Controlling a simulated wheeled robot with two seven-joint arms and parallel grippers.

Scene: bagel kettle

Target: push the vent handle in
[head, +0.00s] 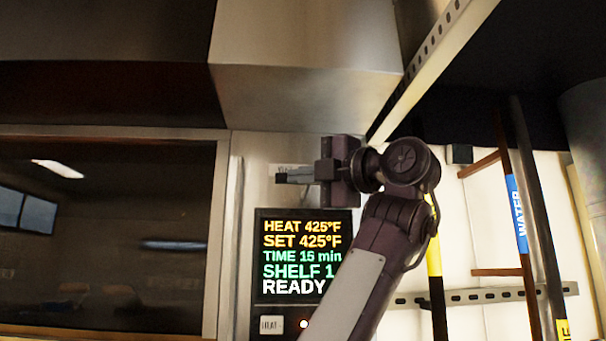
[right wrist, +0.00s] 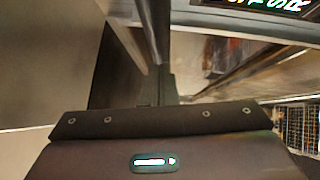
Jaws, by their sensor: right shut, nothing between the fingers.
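My right gripper (head: 282,178) is in front of the metal panel above the oven's display, with its fingers pointing left. It is shut and holds nothing. A small pale label (head: 287,169) shows just behind the fingers, partly covered, and I cannot read it. I cannot clearly make out the vent handle in the head view; the gripper may hide it. In the right wrist view the shut fingers (right wrist: 165,88) sit at the lower end of a dark grey bar (right wrist: 155,30). I cannot tell whether that bar is the handle, or whether they touch. My left gripper is not in view.
The display (head: 302,255) reads 425°F, shelf 1, ready. A dark glass oven door (head: 105,235) fills the left. A steel hood (head: 305,95) juts out above the gripper. Poles, one with a blue WATER label (head: 517,213), stand at the right.

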